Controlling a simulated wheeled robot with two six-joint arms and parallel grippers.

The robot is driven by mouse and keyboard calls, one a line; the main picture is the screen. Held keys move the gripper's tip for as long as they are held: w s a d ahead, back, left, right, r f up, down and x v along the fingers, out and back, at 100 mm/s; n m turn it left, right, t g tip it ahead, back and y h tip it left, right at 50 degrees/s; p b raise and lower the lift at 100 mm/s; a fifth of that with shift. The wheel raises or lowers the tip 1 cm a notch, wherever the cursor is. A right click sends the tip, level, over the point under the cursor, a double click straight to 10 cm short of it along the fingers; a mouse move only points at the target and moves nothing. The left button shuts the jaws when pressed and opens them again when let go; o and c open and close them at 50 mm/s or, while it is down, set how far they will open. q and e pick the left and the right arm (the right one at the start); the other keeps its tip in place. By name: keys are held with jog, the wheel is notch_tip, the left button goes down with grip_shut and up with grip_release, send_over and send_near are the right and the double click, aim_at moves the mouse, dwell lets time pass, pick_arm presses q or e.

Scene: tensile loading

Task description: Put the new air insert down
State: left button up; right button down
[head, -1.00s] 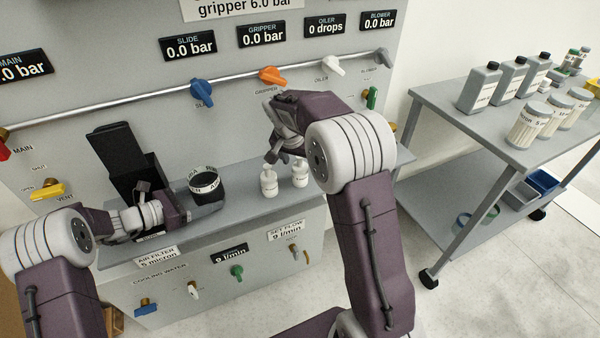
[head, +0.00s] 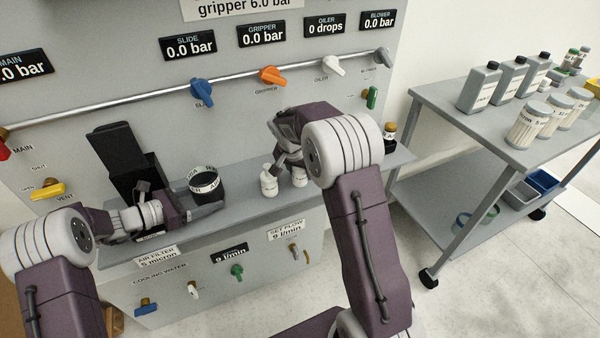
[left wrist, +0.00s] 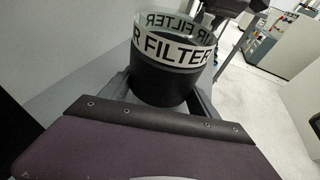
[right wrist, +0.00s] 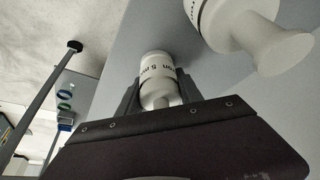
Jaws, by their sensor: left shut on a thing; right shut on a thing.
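Two small white inserts are at the panel's grey shelf (head: 240,199). The right-hand insert (head: 298,180) is between the fingers of my right gripper (head: 289,165), which is shut on it. The right wrist view shows this insert (right wrist: 156,72) with lettering that includes "5 m". Its base is at shelf level, but I cannot tell whether it bears on the shelf. The left-hand insert (head: 269,184) stands on the shelf beside it, apart. My left gripper (head: 180,212) is shut on the black air filter bowl (head: 207,188), which shows its "AIR FILTER" band in the left wrist view (left wrist: 165,85).
A black open holder (head: 125,160) stands behind my left gripper. A small amber-and-black item (head: 389,133) is at the shelf's right end. A grey cart (head: 480,125) with bottles and jars stands at right. The shelf right of the inserts is partly hidden by my right arm.

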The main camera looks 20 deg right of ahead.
notch_tip(320, 180, up, 10)
jog(key=shift+r, duration=0.1)
dwell(0.4)
dwell(0.5)
jog(key=w+f, duration=0.1)
jog(key=f, duration=0.2)
jog(key=w+f, duration=0.1)
jog(key=f, duration=0.2)
jog(key=w+f, duration=0.1)
jog(key=f, duration=0.3)
dwell(0.4)
jog(key=c, duration=0.8)
grip_release()
jog(key=shift+f, duration=0.15)
